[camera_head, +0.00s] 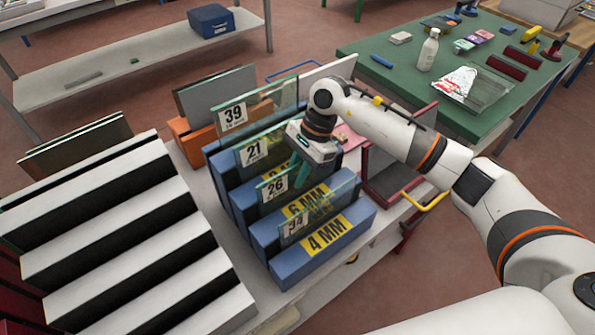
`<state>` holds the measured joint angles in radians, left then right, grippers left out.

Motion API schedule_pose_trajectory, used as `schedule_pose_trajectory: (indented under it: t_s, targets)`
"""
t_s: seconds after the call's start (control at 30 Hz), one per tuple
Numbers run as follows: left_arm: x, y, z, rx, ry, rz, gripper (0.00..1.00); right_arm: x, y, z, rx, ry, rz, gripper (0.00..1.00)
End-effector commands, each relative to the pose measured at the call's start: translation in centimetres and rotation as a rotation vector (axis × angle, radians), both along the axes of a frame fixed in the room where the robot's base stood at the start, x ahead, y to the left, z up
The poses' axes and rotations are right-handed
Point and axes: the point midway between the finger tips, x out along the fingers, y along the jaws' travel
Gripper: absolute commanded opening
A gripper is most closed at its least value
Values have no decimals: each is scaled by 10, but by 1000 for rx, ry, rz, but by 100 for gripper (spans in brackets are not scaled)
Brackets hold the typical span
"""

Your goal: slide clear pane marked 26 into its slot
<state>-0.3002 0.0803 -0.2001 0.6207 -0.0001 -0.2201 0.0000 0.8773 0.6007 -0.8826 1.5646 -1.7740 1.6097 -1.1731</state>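The clear pane marked 26 (272,190) stands upright in the blue slotted rack (262,236), behind the block labelled 6 MM (306,201). Its white label shows at the left end; its lower part is hidden by the rack. My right gripper (299,182) points down at the pane's upper edge, right of the label, with its teal fingers overlapping the pane. The gap between the fingers is not clear, so I cannot tell whether they are shut on it. My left gripper is not in view.
Panes marked 39 (233,116), 21 (254,153) and 34 (295,226) stand in nearby slots, close around my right gripper. A white-and-black slotted rack (112,215) is at left. A green table (395,72) with a bottle (428,52) is at back right.

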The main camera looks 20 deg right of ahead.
Motion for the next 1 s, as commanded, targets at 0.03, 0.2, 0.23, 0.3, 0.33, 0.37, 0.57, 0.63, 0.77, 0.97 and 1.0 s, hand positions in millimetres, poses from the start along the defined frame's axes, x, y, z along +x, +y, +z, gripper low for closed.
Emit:
schedule_pose_trajectory:
  t_s: [0.03, 0.2, 0.23, 0.3, 0.33, 0.37, 0.57, 0.63, 0.77, 0.97, 1.0]
  targets:
    - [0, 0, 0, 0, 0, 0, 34, 0, 0, 0, 0, 0, 0, 30]
    - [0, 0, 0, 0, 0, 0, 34, 0, 0, -1, 0, 1, 0, 31]
    - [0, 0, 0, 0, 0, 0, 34, 0, 0, -1, -2, 2, 0, 31]
    - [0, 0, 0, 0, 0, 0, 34, -1, -1, -2, -3, 4, 0, 31]
    - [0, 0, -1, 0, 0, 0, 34, -1, -1, -1, -3, 4, 0, 31]
    - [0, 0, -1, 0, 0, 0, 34, 0, -1, 0, -3, 3, -1, 31]
    - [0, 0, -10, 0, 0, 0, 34, 4, -12, 23, -3, -2, -3, 31]
    - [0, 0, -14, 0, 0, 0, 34, 6, -17, 38, -3, -4, -1, 31]
    - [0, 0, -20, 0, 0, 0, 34, 9, -28, 64, -2, -4, -2, 31]
    - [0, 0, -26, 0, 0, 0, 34, 13, -40, 96, -1, -1, -1, 31]
    - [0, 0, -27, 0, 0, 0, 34, 13, -42, 100, -2, 0, -1, 31]
